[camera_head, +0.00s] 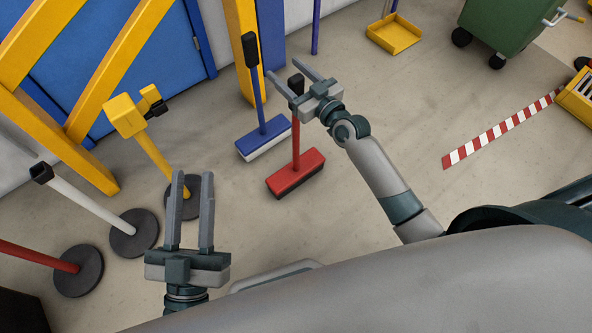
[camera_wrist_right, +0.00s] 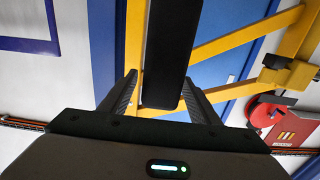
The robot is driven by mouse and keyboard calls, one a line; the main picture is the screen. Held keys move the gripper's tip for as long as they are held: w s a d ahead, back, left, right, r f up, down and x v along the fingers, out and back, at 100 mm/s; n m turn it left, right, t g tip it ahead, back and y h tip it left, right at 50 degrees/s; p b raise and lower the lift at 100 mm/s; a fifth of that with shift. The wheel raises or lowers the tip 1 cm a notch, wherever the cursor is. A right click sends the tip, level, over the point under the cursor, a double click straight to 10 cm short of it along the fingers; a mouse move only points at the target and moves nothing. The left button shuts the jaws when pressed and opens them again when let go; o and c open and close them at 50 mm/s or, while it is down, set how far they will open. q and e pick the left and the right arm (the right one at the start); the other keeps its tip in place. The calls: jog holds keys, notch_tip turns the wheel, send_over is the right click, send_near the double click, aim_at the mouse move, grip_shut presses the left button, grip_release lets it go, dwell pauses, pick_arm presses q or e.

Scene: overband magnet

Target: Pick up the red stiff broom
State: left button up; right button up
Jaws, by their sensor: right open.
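The red stiff broom (camera_head: 295,173) stands on the floor in the head view, its red head down and its red handle rising to a black grip (camera_head: 296,83). My right gripper (camera_head: 282,67) is open, with its fingers to either side of that black grip. In the right wrist view a black grip (camera_wrist_right: 166,50) shows between the two open fingers (camera_wrist_right: 160,88), with space on both sides. My left gripper (camera_head: 192,177) is open and empty at the lower left, apart from the broom.
A blue broom (camera_head: 264,138) with a black grip stands close to the left of the red one. Posts on round bases (camera_head: 134,233) stand at the left. A yellow dustpan (camera_head: 394,34) and a green bin (camera_head: 500,25) are farther back. The floor at right is mostly clear.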

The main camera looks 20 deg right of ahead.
jog(key=shift+w+a, duration=0.1)
jog(key=shift+w, duration=0.2)
jog(key=shift+c, duration=0.7)
jog(key=shift+r, duration=0.1)
grip_shut()
jog(key=shift+r, duration=0.15)
